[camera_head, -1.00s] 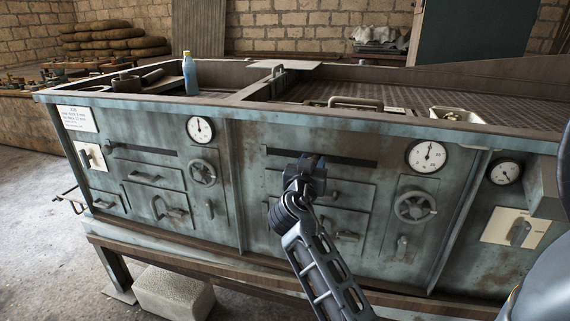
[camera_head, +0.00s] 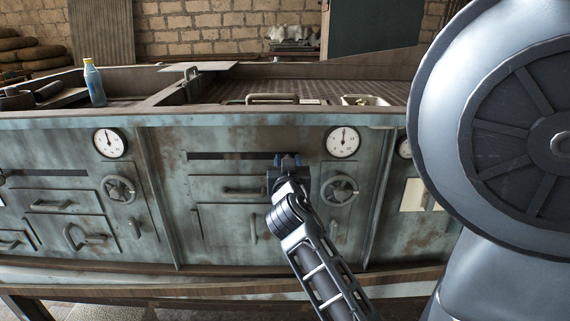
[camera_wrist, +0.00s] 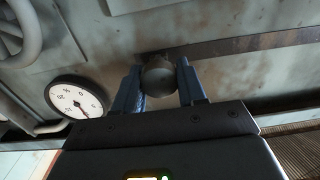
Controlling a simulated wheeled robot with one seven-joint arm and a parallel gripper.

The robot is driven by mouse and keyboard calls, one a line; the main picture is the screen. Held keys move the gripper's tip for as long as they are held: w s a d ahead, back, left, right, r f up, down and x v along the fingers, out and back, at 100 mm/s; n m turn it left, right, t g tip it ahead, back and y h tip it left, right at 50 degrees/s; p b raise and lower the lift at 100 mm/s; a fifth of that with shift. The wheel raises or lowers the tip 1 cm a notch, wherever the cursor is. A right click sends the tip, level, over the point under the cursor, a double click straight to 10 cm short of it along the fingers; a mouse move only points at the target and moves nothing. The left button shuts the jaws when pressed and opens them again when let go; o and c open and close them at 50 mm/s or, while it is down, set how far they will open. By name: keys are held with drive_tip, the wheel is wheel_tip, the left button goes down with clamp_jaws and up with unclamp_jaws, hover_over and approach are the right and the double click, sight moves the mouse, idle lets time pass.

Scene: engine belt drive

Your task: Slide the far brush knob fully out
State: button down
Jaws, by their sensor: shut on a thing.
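My gripper (camera_head: 288,162) is at the right end of the dark slot (camera_head: 225,156) in the right-hand panel of the cabinet front. In the wrist view, the blue fingers of my gripper (camera_wrist: 158,88) are shut on a round, worn metal knob (camera_wrist: 158,74), one finger on each side. The slot (camera_wrist: 245,45) runs away to the right of the knob in that upside-down view. In the head view, my gripper hides this knob. Another dark knob (camera_head: 2,178) shows at the left picture edge, by the left panel's slot (camera_head: 50,172).
A gauge (camera_head: 342,141) and a handwheel (camera_head: 340,190) sit to the right of my gripper. A drawer handle (camera_head: 244,191) is below the slot. The cabinet's top ledge (camera_head: 230,115) juts out above. A blue bottle (camera_head: 95,84) stands on top at left.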

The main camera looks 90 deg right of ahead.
drive_tip(key=c, duration=0.7)
unclamp_jaws()
drive_tip(key=shift+s+d, duration=0.1)
drive_tip(key=shift+s, duration=0.2)
drive_tip(key=shift+a+f, duration=0.1)
drive_tip(key=shift+a, duration=0.25)
drive_tip(key=shift+s+a+b, duration=0.15)
drive_tip(key=shift+a+b, duration=0.5)
drive_tip(key=shift+a, duration=1.15)
drive_tip(key=shift+s+a+b, duration=0.1)
drive_tip(key=shift+a+b, duration=0.55)
drive_tip(key=shift+a, duration=1.15)
